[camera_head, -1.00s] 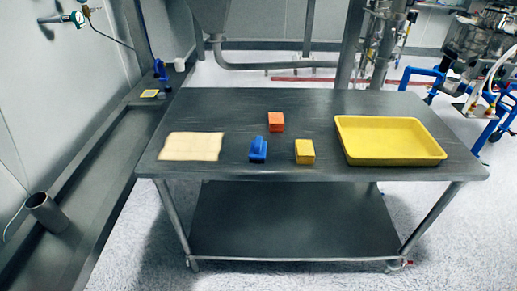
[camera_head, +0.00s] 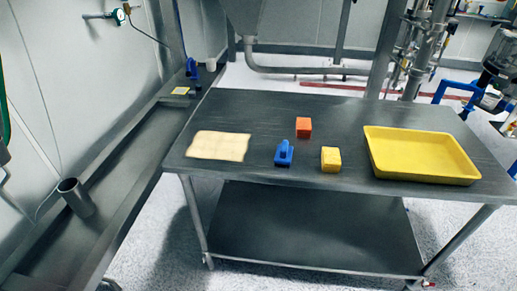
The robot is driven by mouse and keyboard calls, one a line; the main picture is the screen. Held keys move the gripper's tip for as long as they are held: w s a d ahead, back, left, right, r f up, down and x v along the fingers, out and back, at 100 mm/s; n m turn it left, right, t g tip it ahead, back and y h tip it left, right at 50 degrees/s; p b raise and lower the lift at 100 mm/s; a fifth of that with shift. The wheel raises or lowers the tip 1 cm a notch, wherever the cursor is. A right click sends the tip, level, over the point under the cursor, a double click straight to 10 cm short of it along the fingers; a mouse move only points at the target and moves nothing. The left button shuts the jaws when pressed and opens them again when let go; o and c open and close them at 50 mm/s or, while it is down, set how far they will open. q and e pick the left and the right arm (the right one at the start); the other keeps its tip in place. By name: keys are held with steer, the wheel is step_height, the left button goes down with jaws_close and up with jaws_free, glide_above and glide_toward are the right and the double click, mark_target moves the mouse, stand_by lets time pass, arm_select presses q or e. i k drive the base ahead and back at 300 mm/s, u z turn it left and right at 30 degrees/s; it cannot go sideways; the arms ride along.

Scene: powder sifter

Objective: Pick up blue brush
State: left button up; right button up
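The blue brush (camera_head: 284,154) stands on the dark steel table (camera_head: 255,110), near the front middle of the tabletop, with a raised handle on top. It is apart from the things around it. Neither of my grippers shows in the head view, so their state is hidden.
A beige cloth (camera_head: 219,146) lies left of the brush. An orange block (camera_head: 303,127) is behind it and a yellow block (camera_head: 331,160) is to its right. A yellow tray (camera_head: 420,171) is at the table's right. A wall ledge (camera_head: 125,165) runs along the left.

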mark_target(283, 156)
steer(key=u, duration=0.5)
steer(key=k, duration=0.6)
steer(key=u, duration=0.8)
steer(key=i, duration=0.9)
steer(key=z, duration=0.9)
steer(key=i, duration=0.65)
steer(key=z, duration=0.7)
